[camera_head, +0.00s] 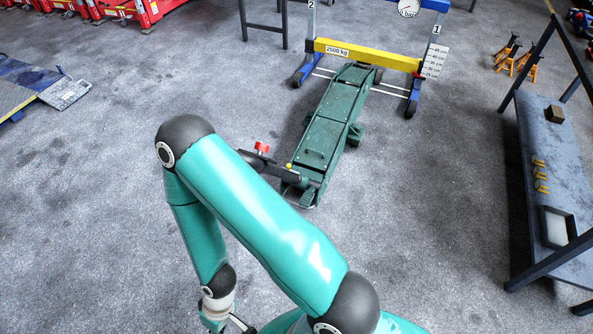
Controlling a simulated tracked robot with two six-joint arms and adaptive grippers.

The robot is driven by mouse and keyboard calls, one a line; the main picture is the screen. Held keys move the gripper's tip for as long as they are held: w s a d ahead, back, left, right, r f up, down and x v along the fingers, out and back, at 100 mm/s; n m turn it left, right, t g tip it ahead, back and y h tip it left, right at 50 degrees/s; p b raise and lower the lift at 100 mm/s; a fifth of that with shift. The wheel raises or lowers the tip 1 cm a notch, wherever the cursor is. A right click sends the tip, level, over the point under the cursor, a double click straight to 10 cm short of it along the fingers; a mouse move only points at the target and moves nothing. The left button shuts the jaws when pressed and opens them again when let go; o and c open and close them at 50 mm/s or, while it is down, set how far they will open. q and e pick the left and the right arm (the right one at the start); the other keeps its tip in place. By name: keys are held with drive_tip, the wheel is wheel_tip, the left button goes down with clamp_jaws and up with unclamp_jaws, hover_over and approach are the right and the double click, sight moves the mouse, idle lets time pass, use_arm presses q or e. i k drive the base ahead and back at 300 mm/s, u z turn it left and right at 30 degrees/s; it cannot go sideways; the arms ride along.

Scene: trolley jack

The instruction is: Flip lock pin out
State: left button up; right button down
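The green trolley jack (327,132) stands on the floor at the centre, its far end under the yellow beam. A dark bar (284,174) extends left from its near end, partly hidden behind my teal arm. A red knob (261,147) stands up on this bar, and a small yellow ball (289,166) is beside it. I cannot tell which part is the lock pin. A teal arm, apparently my left, folds across the view; its gripper (236,323) is at the bottom edge, cut off and well apart from the jack. My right gripper is not in view.
A blue-legged press frame with a yellow beam (368,54) and gauge (408,8) spans the jack's far end. A dark bench (555,150) stands right, with orange jack stands (528,68) behind. A blue ramp (20,85) lies left. Floor left of the jack is clear.

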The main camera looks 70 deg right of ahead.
sight(288, 166)
drive_tip(key=u, duration=1.5)
drive_tip(key=i, duration=0.1)
drive_tip(key=z, duration=3)
drive_tip(key=i, duration=0.5)
drive_tip(key=u, duration=0.15)
drive_tip(key=k, duration=0.9)
drive_tip(key=z, duration=0.2)
drive_tip(key=i, duration=1)
drive_tip(key=u, duration=0.1)
